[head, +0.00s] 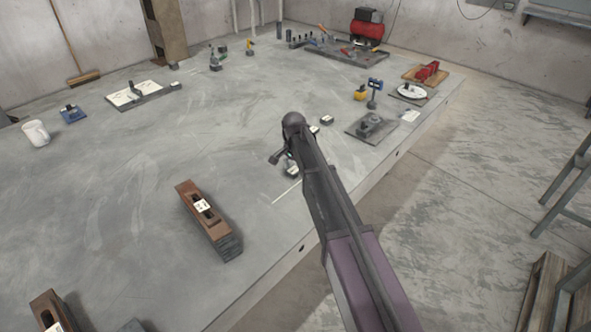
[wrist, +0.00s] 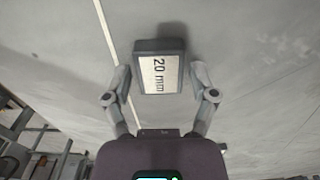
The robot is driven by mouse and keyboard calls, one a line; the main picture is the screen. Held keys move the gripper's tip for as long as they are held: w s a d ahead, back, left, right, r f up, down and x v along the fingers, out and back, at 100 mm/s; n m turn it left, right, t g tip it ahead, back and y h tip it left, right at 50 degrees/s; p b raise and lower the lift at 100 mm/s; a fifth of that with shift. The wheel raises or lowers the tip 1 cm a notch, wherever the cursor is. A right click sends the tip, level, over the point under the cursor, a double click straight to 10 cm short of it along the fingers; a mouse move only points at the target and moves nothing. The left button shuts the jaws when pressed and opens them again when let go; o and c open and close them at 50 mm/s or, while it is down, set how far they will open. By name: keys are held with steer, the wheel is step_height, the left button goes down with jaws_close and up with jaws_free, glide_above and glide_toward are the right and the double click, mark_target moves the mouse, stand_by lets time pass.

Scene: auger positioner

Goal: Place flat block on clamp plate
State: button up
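A dark flat block (wrist: 143,76) with a white "20 mm" label lies on the grey table in the wrist view. My gripper (wrist: 160,82) is open, with a finger on either side of the block's near part and a visible gap on each side. In the head view, my gripper (head: 281,158) is low over the table, and a small labelled block (head: 292,172) shows beside it, partly hidden by my arm. A dark grey plate (head: 358,127) with a raised fixture, which looks like the clamp plate, lies to the right near the table edge.
Another small block (head: 327,120) lies between my arm and the plate. A blue-topped stand (head: 374,92) and a yellow item (head: 360,93) stand behind the plate. The table's middle left is clear.

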mark_target(294, 170)
steer(key=shift+r, duration=0.15)
stand_by(0.4)
step_height(294, 170, up, 12)
steer(key=p, duration=1.2)
stand_by(0.9)
steer(key=s+d+n, duration=0.7)
steer(key=s+d, duration=1.6)
steer(key=s, duration=0.3)
steer(key=shift+d+n, duration=0.2)
steer(key=shift+n, duration=0.1)
steer(key=shift+w, duration=0.1)
